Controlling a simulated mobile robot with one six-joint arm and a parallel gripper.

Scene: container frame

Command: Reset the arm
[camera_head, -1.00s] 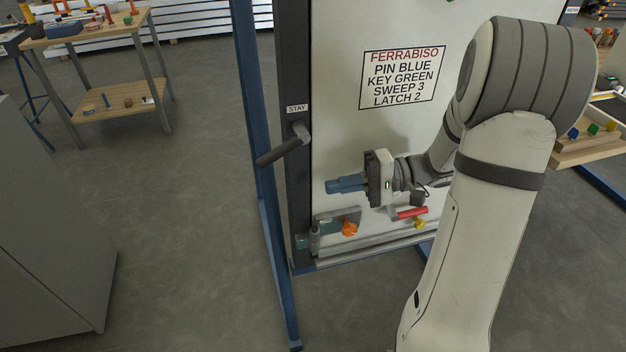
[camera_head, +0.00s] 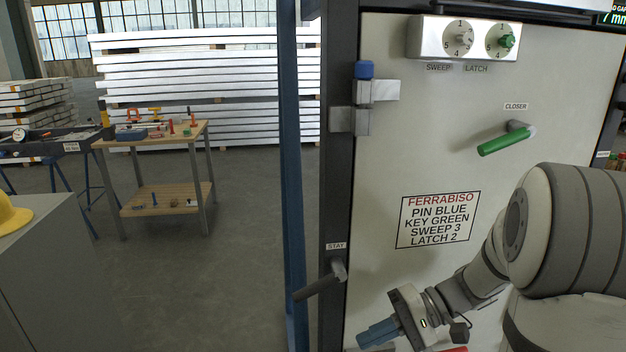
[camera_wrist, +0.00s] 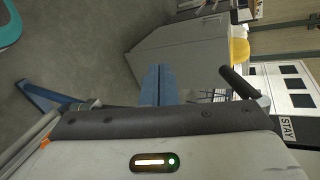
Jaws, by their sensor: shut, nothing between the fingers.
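My gripper (camera_head: 377,335) is near the bottom centre of the head view, in front of the lower part of a pale door panel (camera_head: 395,155). Its blue fingers point to the left and are together with nothing between them. In the wrist view the shut fingers (camera_wrist: 158,85) stand up from the dark gripper body, over the floor and a grey cabinet. My arm reaches in from the lower right of the head view, bent at a large grey joint.
A dark STAY handle (camera_head: 322,281) sticks out left of my gripper; it also shows in the wrist view (camera_wrist: 240,85). A green CLOSER handle (camera_head: 505,139) and a dial box (camera_head: 430,38) are higher up. A blue post (camera_head: 291,180) and grey cabinet (camera_head: 60,275) stand left, with open floor between.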

